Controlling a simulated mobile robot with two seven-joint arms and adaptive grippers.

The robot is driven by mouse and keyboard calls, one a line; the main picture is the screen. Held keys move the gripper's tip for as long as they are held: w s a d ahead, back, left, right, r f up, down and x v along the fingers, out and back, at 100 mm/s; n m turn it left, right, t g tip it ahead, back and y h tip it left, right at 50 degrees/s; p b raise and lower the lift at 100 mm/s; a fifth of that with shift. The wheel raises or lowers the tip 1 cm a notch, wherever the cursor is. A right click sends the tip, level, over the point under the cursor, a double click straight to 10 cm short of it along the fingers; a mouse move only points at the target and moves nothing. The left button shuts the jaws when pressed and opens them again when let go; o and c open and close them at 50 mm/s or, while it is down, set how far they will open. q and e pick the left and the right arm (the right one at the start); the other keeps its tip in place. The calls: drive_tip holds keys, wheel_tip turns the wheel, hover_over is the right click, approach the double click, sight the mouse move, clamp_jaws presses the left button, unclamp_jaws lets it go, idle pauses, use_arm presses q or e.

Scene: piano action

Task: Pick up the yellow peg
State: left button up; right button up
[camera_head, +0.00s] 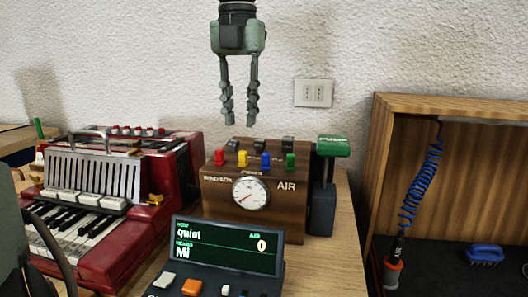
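The yellow peg (242,158) stands upright on the front part of the brown wooden box marked AIR (225,190), between the red peg (219,157) and the blue peg (266,160). My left gripper (240,122) points straight down above the box. Its two fingers are apart with nothing between them. The fingertips show just above the yellow peg in the picture; the exact distance in depth is hard to tell. My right gripper is not in view.
A green peg (290,161) and dark levers (287,144) share the box top. A green-topped pump (333,146) stands close on the right. A red accordion (120,240) is on the left, a display unit (226,247) in front. A wooden cabinet (377,170) stands right.

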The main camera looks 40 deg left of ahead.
sight(243, 151)
use_arm(q)
drive_tip(key=f, duration=0.7)
drive_tip(key=shift+w+a+f, duration=0.15)
drive_tip(key=shift+w+f, duration=0.1)
drive_tip(key=shift+w, duration=0.05)
drive_tip(key=c, duration=0.5)
